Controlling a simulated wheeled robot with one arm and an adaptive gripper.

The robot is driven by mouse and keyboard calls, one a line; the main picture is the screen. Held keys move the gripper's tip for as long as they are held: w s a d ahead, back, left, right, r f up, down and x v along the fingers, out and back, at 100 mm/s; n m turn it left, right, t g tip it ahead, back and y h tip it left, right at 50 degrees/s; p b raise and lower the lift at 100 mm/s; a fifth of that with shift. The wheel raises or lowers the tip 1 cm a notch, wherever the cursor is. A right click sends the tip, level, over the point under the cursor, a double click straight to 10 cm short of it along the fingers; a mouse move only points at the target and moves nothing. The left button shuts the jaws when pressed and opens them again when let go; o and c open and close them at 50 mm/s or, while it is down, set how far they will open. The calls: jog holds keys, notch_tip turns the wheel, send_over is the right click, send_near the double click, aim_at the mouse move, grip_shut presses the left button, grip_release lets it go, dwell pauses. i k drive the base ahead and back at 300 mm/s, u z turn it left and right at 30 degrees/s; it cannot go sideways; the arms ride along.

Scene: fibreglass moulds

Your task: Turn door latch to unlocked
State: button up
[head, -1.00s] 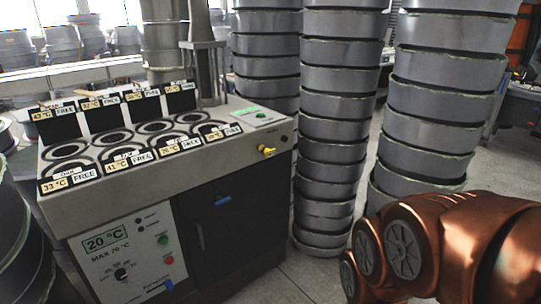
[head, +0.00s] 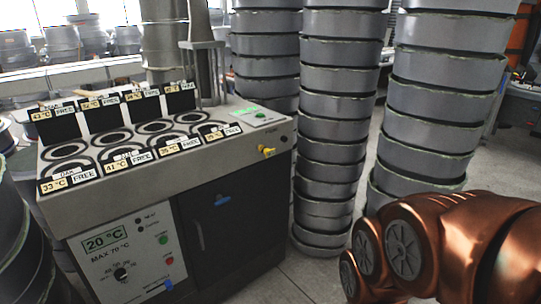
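A grey heating cabinet (head: 160,180) stands at the left in the head view. Its dark front door (head: 235,228) is closed, with a small handle at its left edge and a small blue piece (head: 222,200) near its top. Which of these is the latch I cannot tell for sure. A yellow knob (head: 267,151) sticks out at the upper right of the cabinet front. My copper-coloured arm is at the lower right, apart from the cabinet. My gripper is not in view.
Tall stacks of grey round moulds (head: 335,108) (head: 430,105) stand right of the cabinet. The cabinet top holds several round wells with temperature labels marked FREE. A control panel (head: 125,250) reads 20 °C. Some grey floor (head: 295,275) is clear before the stacks.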

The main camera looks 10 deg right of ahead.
aim_at(219, 199)
jog(key=u, duration=0.75)
jog(key=i, duration=0.35)
jog(key=u, duration=0.9)
